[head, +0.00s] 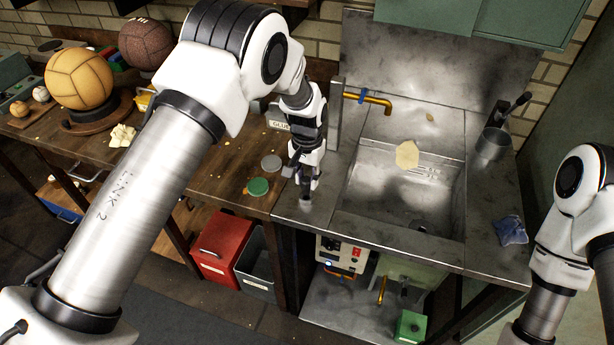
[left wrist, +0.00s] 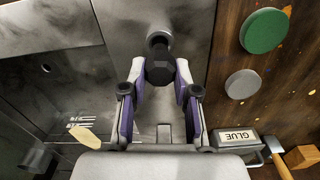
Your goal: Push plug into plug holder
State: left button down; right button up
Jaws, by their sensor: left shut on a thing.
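My left gripper (head: 305,190) points down at the left part of the metal sink counter (head: 345,225). In the left wrist view the left gripper (left wrist: 160,85) is shut on a black plug (left wrist: 160,70), with a finger on each side of it. A round grey metal piece, likely the plug holder (left wrist: 158,39), shows just beyond the plug on the counter. The plug overlaps its edge in this view; I cannot tell whether they touch or how deep the plug sits. In the head view the gripper mostly hides the plug. My right gripper is out of view.
A sink basin (head: 405,195) with a brass tap (head: 375,99) lies to the right. A green disc (head: 258,186) and a grey disc (head: 271,163) lie on the wooden bench to the left. A glue container (left wrist: 235,141) and a hammer (left wrist: 278,155) are near the gripper.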

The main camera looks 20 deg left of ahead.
aim_at(307, 178)
pick_arm(q)
jog(key=shift+f+b, duration=0.35)
jog(key=shift+f, duration=0.4)
dwell(0.7)
jog(key=shift+f, duration=0.7)
dwell(0.7)
jog(key=c, duration=0.8)
grip_release()
notch_tip(307, 178, up, 12)
jog(key=shift+r, duration=0.1)
